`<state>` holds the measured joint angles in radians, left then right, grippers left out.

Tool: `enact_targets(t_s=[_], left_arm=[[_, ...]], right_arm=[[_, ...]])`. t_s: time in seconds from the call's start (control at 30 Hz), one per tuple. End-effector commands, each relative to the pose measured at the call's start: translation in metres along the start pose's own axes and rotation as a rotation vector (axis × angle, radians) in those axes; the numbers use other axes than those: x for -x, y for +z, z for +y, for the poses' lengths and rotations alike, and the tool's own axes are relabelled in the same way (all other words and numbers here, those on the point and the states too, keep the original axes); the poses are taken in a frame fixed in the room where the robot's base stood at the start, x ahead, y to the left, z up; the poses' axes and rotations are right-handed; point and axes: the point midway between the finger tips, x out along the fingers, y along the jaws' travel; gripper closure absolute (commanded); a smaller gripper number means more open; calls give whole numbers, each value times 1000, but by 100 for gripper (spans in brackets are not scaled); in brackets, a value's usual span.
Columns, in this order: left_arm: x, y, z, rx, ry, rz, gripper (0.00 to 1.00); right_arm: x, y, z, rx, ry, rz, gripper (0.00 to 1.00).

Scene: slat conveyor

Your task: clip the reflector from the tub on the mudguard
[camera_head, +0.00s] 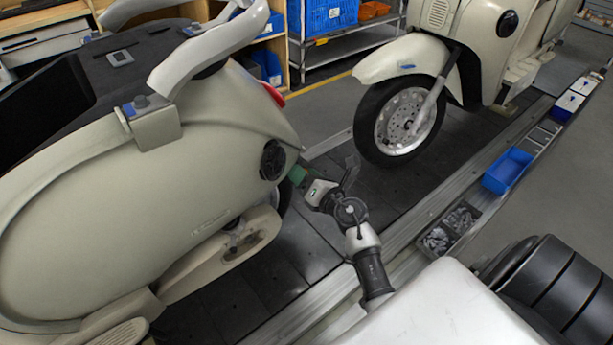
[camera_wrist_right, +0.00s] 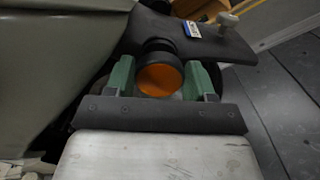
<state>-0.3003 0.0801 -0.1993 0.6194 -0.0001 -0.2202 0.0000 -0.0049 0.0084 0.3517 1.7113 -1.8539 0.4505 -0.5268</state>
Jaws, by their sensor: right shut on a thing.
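My right gripper (camera_head: 298,175) is low behind the near cream scooter's tail, its green fingertips close to the bodywork. In the right wrist view the green fingers (camera_wrist_right: 158,82) are shut on a round orange reflector (camera_wrist_right: 160,80). A short black round part (camera_wrist_right: 160,46) lies right against the reflector's far side; I cannot tell whether they are joined. Beyond it is a dark panel, apparently the mudguard (camera_wrist_right: 205,42), with a small blue-and-white label and a pale knob. In the head view the mudguard and reflector are hidden. A blue tub (camera_head: 508,171) stands beside the conveyor. My left gripper is out of view.
The near scooter (camera_head: 130,190) fills the left side. A second scooter (camera_head: 430,70) stands further along the slat conveyor (camera_head: 330,165). Shelves with blue crates (camera_head: 328,16) stand behind.

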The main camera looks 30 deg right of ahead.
Motion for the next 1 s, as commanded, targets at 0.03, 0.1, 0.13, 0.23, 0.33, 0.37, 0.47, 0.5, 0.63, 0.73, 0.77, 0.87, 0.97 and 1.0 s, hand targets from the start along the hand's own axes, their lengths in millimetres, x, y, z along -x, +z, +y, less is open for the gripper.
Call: enact_targets(t_s=[0.03,0.1,0.13,0.23,0.33,0.37,0.47,0.5,0.63,0.73,0.77,0.87,0.97,1.0], left_arm=[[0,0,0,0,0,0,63],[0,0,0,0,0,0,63],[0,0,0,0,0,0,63],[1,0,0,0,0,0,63],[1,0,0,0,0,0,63],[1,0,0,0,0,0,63],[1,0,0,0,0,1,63],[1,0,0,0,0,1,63],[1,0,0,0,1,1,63],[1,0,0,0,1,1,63],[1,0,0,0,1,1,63],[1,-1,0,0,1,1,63],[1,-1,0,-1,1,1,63],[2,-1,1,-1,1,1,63]], right_arm=[[-2,0,0,0,0,0,68],[-4,0,0,0,0,-1,68],[-5,0,0,0,0,-1,68],[-8,1,0,1,0,-1,68],[-11,1,0,1,0,-1,68],[-12,0,0,1,-1,-1,68],[-15,1,0,1,0,-1,68],[-16,1,0,1,0,-1,68],[-18,1,0,2,0,-1,68],[-18,0,0,2,0,-1,68],[-18,0,0,2,0,-1,68],[-18,0,0,2,0,-1,68],[-18,0,0,1,0,-1,68],[-18,1,0,1,0,-1,68]])
